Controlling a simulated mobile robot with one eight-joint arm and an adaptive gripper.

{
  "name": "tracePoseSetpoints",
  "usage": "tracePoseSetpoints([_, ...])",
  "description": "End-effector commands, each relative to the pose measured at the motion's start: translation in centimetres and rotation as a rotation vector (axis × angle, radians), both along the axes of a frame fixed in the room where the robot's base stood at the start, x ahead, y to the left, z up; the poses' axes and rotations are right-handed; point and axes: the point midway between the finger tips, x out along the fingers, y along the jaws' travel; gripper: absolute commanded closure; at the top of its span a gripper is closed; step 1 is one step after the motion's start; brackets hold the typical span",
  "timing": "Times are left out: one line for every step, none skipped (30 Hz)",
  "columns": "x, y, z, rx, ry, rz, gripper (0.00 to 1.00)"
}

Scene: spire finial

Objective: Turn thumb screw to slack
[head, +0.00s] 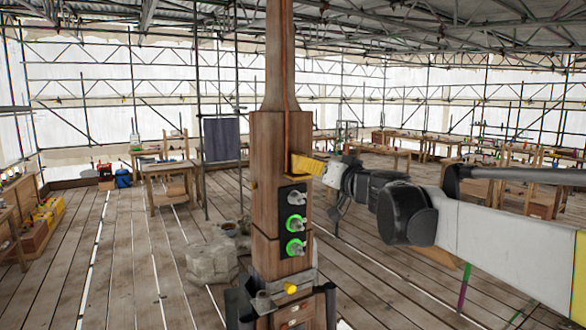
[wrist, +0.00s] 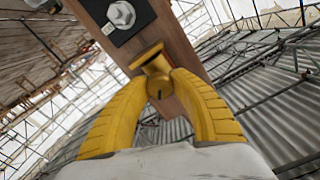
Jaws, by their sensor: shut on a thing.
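The brass-yellow thumb screw (wrist: 155,62) sticks out from the face of the wooden post (head: 268,150). My gripper (wrist: 158,84) has its two yellow fingers closed around the screw, one on each side. In the head view my gripper (head: 300,165) reaches in from the right to the post, just above the black plate. The screw cannot be told apart from the yellow fingers there.
The black plate (head: 281,212) on the post carries three grey knobs; the lower two have green rings, the top one none. A yellow knob (head: 291,288) sits low on the post. Scaffolding and workbenches stand behind, with open plank floor between.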

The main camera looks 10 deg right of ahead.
Motion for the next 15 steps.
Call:
tracePoseSetpoints([0.02,-0.01,0.06,-0.039,-0.014,0.0,1.0])
tracePoseSetpoints([0.02,-0.01,0.06,-0.066,-0.023,0.0,1.0])
tracePoseSetpoints([0.02,-0.01,0.07,-0.102,-0.034,0.0,1.0])
tracePoseSetpoints([0.02,-0.01,0.07,-0.129,-0.043,0.0,1.0])
tracePoseSetpoints([0.02,0.0,0.07,-0.157,-0.052,0.0,1.0])
tracePoseSetpoints([0.02,0.0,0.07,-0.192,-0.063,0.0,1.0])
tracePoseSetpoints([0.02,0.0,0.07,-0.218,-0.072,0.0,1.0])
tracePoseSetpoints([0.02,-0.01,0.08,-0.245,-0.081,0.0,1.0])
tracePoseSetpoints([0.02,0.0,0.09,-0.279,-0.092,0.0,1.0])
tracePoseSetpoints([0.03,0.0,0.09,-0.304,-0.1,0.0,1.0])
tracePoseSetpoints([0.03,0.0,0.09,-0.33,-0.108,0.0,1.0])
tracePoseSetpoints([0.03,0.0,0.09,-0.361,-0.118,0.0,1.0])
tracePoseSetpoints([0.03,0.01,0.1,-0.385,-0.126,0.0,1.0])
tracePoseSetpoints([0.03,0.01,0.1,-0.407,-0.133,0.0,1.0])
tracePoseSetpoints([0.03,0.01,0.1,-0.435,-0.142,0.0,1.0])
